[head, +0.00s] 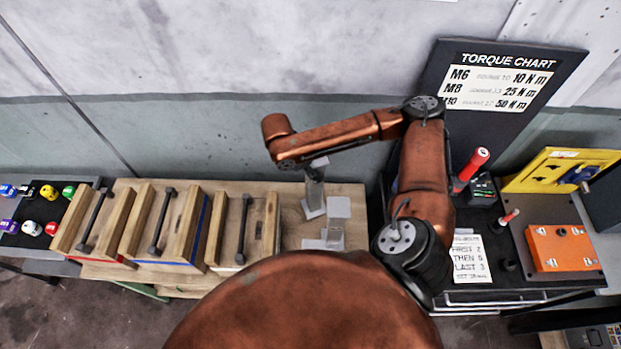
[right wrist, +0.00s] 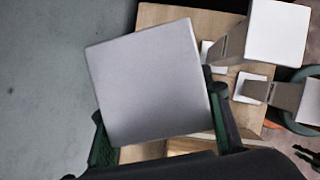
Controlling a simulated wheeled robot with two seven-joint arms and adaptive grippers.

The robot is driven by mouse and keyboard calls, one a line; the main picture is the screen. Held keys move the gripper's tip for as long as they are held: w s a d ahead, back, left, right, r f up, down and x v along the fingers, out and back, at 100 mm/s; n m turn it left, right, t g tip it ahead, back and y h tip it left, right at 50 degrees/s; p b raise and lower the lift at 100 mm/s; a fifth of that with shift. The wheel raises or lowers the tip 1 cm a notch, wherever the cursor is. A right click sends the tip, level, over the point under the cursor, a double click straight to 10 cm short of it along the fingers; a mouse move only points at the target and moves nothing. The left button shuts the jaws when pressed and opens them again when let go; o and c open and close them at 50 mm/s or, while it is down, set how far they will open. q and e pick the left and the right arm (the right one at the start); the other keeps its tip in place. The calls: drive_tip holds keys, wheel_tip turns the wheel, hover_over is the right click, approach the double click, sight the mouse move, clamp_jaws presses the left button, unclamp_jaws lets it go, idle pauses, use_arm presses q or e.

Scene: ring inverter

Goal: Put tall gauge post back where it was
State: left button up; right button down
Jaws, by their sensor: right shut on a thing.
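My right gripper (right wrist: 160,128) is shut on the tall gauge post (right wrist: 150,80). In the right wrist view the post's square grey top fills the space between the green-padded fingers and hides its lower part. In the head view a tall grey post (head: 314,190) stands below the end of my right arm, and the arm hides most of the gripper there. I cannot tell whether the held post touches the board. Two other posts, one white-topped (right wrist: 278,32) and one lower (right wrist: 310,105), are to its right in the wrist view. My left gripper is not in view.
The posts are over a wooden board (head: 285,205). Wooden racks with dark bars (head: 163,220) lie to the left. A dark bench with a red-handled tool (head: 470,170) and an orange box (head: 562,247) is at the right. A torque chart (head: 500,85) is behind.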

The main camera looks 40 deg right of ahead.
wheel_tip(320, 180, down, 3)
drive_tip(key=shift+f, duration=0.2)
drive_tip(key=c, duration=1)
unclamp_jaws()
drive_tip(key=shift+o, duration=0.2)
drive_tip(key=v, duration=1.2)
drive_tip(key=shift+r, duration=0.1)
